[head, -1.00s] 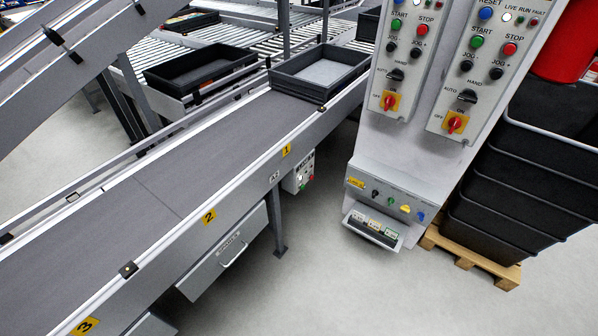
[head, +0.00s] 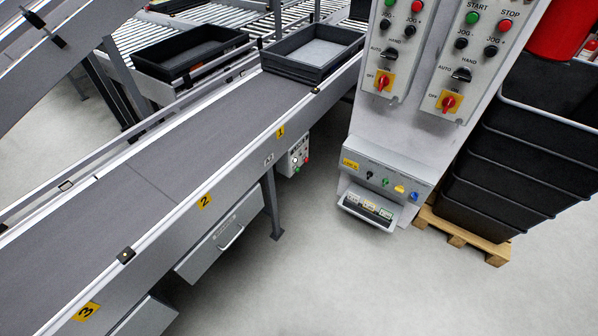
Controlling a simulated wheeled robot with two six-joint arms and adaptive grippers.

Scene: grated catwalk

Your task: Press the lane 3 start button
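A grey control cabinet (head: 392,140) stands right of centre in the head view. It carries two upright button panels, a left one (head: 396,62) and a right one (head: 470,62). The right panel's green START button (head: 472,18) is in view; the left panel's green button (head: 390,3) is cut by the top edge. No lane number is readable on either panel. Neither of my grippers is in view.
A grey belt conveyor (head: 150,180) with yellow plates 1, 2 and 3 runs along the left. Black trays (head: 190,62) lie at its far end. Stacked black bins (head: 530,150) on a wooden pallet (head: 465,238) stand right of the cabinet. The floor (head: 330,280) in front is clear.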

